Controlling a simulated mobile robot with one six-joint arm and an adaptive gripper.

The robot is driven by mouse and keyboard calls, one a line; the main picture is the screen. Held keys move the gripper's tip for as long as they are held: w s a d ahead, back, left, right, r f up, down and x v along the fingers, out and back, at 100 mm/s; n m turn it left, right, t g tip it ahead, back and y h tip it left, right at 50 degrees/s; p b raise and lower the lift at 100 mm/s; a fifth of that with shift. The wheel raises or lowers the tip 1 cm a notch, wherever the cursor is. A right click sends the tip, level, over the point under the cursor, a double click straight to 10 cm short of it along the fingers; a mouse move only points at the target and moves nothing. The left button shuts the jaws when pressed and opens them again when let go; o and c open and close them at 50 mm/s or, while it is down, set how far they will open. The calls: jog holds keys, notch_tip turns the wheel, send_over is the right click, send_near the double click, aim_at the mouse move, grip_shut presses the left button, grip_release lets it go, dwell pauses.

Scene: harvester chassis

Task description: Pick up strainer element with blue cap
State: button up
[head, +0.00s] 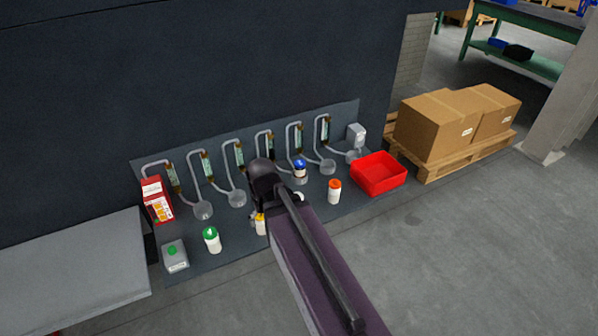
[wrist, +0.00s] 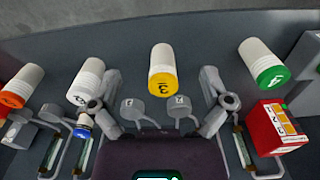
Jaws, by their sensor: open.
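The strainer element with blue cap (head: 299,168) stands to the right of my wrist in the head view, in the row of round grey holders at the foot of the bent pipes. In the wrist view, its blue cap (wrist: 83,131) shows at the lower left, beside my left finger. My gripper (wrist: 160,76) is open and empty, its fingers spread on either side of the yellow-capped element (wrist: 163,72) in that view. In the head view, my arm hides most of the gripper.
Orange-capped (head: 334,190) and green-capped (head: 212,240) elements stand on the panel; a white-capped one (wrist: 85,82) is nearby. A red bin (head: 379,173) is at right, a red box (head: 156,199) at left. Cartons (head: 437,125) sit on a pallet. The foreground floor is clear.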

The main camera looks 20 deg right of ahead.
jog(key=w+d+r+m+t+p, duration=0.1)
jog(key=w+d+r+t+p, duration=0.15)
jog(key=w+d, duration=0.75)
jog(key=m+t+h+p, duration=0.1)
jog(key=t+p, duration=0.1)
send_near(300, 163)
jog(key=shift+w+d+r+g, duration=0.1)
jog(key=shift+r+g, duration=0.15)
jog(key=shift+r, duration=0.55)
jog(key=b+x, duration=0.8)
jog(key=shift+w+f, duration=0.1)
jog(key=shift+f, duration=0.2)
jog(key=shift+b+x, duration=2.6)
jog(key=shift+b, duration=0.05)
jog(key=c, duration=1.3)
